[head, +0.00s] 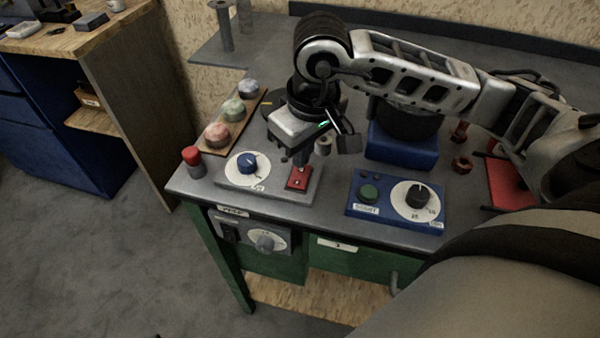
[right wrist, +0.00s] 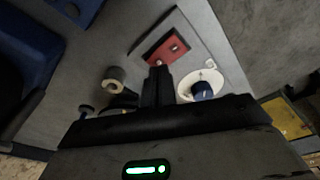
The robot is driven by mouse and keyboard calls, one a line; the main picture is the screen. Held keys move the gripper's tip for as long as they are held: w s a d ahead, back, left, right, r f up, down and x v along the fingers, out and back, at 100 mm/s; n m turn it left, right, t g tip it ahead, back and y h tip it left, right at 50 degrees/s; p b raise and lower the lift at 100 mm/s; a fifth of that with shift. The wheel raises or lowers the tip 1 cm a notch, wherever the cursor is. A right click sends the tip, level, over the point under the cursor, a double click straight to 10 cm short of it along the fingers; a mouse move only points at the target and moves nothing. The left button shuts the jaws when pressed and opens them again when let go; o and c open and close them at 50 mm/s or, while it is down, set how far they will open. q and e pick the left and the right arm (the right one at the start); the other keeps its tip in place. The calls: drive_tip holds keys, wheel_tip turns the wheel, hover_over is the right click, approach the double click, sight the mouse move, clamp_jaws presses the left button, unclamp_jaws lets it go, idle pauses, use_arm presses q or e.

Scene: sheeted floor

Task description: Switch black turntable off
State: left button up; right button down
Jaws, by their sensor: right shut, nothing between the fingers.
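My right gripper (head: 300,160) is shut and empty, pointing down just above a red rocker switch (head: 298,178) on a grey control panel (head: 262,190). In the right wrist view its closed fingers (right wrist: 157,75) reach the edge of the red switch (right wrist: 166,49); I cannot tell whether they touch it. A blue knob on a white dial (head: 247,163) sits left of the switch, and shows in the wrist view (right wrist: 203,89). A dark round body (head: 405,120) stands on a blue base behind. Which device is the black turntable is unclear. My left gripper is not in view.
A blue box with a green button and black knob (head: 396,200) stands to the right. A red-capped cylinder (head: 193,160) and a board of coloured domes (head: 232,112) are at the left. A lower panel (head: 250,236) is on the table's front.

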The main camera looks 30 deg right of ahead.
sight(302, 170)
drive_tip(key=shift+f+b, duration=0.8)
drive_tip(key=shift+r, duration=0.15)
drive_tip(key=shift+r+p, duration=1.05)
drive_tip(key=shift+r, duration=0.7)
drive_tip(key=shift+r+p, duration=0.85)
drive_tip(key=shift+r, duration=0.9)
